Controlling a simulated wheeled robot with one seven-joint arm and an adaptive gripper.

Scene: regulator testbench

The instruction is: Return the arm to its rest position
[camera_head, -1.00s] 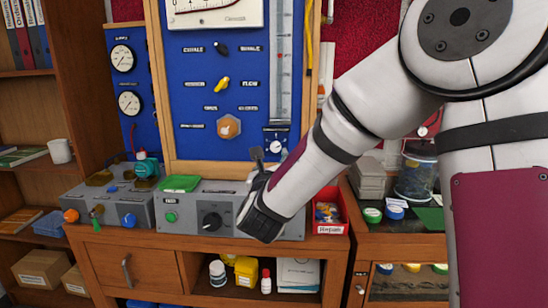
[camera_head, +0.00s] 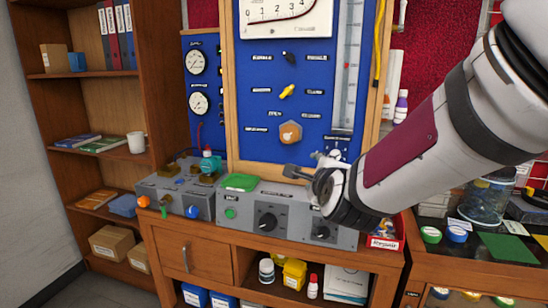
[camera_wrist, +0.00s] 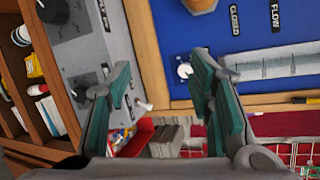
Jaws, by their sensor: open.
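My gripper (camera_head: 305,176) is at the end of my white and maroon arm, which reaches in from the right in the head view. It is in front of the blue panel's lower edge, over the right part of the grey control box. In the wrist view, my gripper (camera_wrist: 162,72) has its two green-padded fingers spread apart with nothing between them. The blue panel (camera_wrist: 245,45) and the grey box (camera_wrist: 85,55) lie beyond the fingers. Part of the box top and the panel's lower right are hidden behind my arm in the head view.
The grey control box (camera_head: 290,228) with black knobs stands on a wooden bench (camera_head: 195,255). A second grey box (camera_head: 172,195) is to its left. A red bin (camera_head: 385,243) and a jar (camera_head: 483,203) are on the right. A bookshelf (camera_head: 85,90) stands at left.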

